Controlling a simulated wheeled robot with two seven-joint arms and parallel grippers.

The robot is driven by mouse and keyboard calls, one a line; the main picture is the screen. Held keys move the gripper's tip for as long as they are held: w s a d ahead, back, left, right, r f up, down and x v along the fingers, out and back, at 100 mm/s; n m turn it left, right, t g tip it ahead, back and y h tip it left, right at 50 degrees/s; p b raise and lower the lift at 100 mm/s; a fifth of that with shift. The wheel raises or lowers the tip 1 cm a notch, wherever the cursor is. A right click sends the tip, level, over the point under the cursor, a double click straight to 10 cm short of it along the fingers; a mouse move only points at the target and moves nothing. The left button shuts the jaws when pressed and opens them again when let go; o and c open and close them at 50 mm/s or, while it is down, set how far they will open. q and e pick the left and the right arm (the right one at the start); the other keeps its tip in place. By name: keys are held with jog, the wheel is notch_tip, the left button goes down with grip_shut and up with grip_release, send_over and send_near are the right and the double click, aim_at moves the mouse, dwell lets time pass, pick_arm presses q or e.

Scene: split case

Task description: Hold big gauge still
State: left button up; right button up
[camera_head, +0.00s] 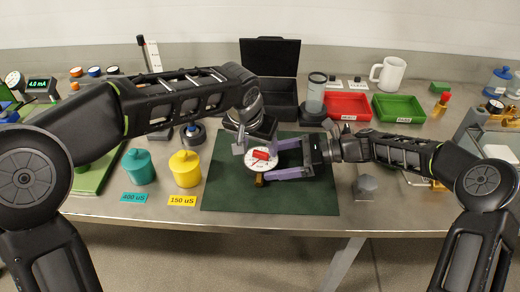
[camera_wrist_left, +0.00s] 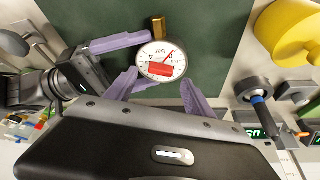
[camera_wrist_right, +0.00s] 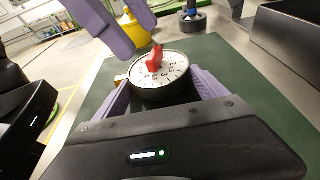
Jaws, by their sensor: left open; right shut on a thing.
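The big gauge (camera_head: 259,160) has a round white dial with a red piece on its face and a dark rim; it sits over the green mat (camera_head: 230,196). Its brass stem (camera_wrist_left: 158,27) shows in the left wrist view. My right gripper (camera_head: 274,160) is shut on the gauge, with purple fingers on either side of its rim, as the right wrist view (camera_wrist_right: 163,85) also shows. My left gripper (camera_wrist_left: 160,88) is open beside the gauge; its fingers point toward the dial and hold nothing. In the head view my left wrist partly covers the gauge's far side.
A teal pot (camera_head: 139,167) and a yellow pot (camera_head: 185,169) stand left of the mat. Behind it are an open black case (camera_head: 270,72), a clear-topped cylinder (camera_head: 315,95), a red tray (camera_head: 347,106) and a green tray (camera_head: 399,108). The mat's front part is clear.

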aim_at(261, 153)
pick_arm(q)
jog(key=shift+x, duration=1.75)
grip_shut()
